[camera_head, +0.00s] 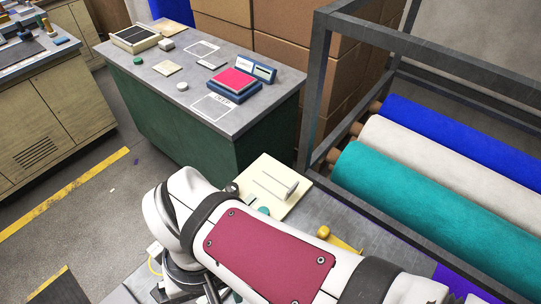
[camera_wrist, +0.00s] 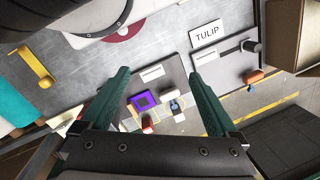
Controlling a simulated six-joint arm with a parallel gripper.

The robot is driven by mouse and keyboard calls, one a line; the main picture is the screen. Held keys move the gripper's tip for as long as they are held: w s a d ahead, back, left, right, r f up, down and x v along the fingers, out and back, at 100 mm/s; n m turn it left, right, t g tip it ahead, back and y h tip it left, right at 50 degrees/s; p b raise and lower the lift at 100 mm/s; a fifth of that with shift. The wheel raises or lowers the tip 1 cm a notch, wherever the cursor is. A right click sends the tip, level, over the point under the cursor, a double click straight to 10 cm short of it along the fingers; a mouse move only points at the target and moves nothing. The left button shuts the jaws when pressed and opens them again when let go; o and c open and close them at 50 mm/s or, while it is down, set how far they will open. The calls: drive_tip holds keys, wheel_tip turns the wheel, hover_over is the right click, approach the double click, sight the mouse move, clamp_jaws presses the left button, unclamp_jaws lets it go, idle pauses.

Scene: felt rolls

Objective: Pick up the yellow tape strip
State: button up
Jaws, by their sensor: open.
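My gripper (camera_wrist: 158,72) is open, its two dark green fingers wide apart with nothing between the tips. I cannot tell whether either is the tape strip. Yellow floor stripes (camera_head: 68,192) show at the left of the head view. My fingers are not clearly visible there.
A grey-topped green bench (camera_head: 185,97) holds a red and blue block (camera_head: 236,80) and small pads. A cream board (camera_head: 265,180) lies beyond my arm. A metal rack (camera_head: 318,90) with blue, white and teal rolls (camera_head: 420,195) stands at right. A TULIP label (camera_wrist: 206,33) shows in the wrist view.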

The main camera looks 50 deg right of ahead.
drive_tip(key=shift+c, duration=1.3)
